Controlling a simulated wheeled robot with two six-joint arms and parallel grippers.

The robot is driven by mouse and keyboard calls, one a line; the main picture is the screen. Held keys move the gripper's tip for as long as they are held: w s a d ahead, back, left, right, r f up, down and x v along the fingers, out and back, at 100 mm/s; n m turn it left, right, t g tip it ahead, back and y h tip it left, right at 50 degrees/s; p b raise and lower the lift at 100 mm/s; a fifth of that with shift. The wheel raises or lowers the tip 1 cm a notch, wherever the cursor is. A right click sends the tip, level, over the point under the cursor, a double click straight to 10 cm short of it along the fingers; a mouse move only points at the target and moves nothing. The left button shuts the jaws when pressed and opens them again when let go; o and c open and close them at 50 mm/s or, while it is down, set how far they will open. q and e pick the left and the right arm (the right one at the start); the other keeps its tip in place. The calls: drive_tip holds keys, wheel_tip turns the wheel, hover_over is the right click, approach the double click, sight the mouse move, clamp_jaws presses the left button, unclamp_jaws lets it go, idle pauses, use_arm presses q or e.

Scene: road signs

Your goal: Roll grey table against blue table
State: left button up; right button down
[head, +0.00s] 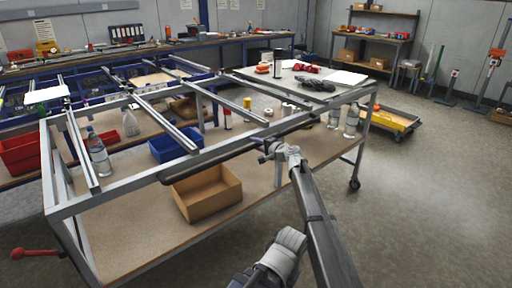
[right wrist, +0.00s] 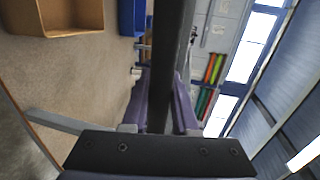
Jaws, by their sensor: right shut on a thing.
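The grey table (head: 110,192) is an open metal frame with crossbars and a wooden lower shelf; a caster shows at its right leg. The blue table (head: 18,131), with a blue frame, stands behind it at the left. Their edges overlap in the head view, so I cannot tell whether they touch. My right gripper (head: 276,150) is at the grey table's near long side, shut on its dark bar (head: 215,160). In the right wrist view the bar (right wrist: 166,70) runs between the fingers (right wrist: 158,128). My left gripper is not in view.
A cardboard box (head: 207,192), bottles (head: 98,155) and a blue bin (head: 175,144) show on the lower shelf. Dark tools (head: 316,84) lie on the top's right end. A low cart (head: 392,121) stands behind the right end.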

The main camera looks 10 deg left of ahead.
drive_tip(key=shift+w+a+r, duration=0.1)
drive_tip(key=shift+w+a, duration=0.05)
drive_tip(key=shift+a, duration=0.3)
drive_tip(key=c, duration=0.7)
unclamp_jaws()
drive_tip(key=shift+r, duration=0.15)
drive_tip(key=p+v, duration=0.1)
drive_tip(key=v, duration=0.7)
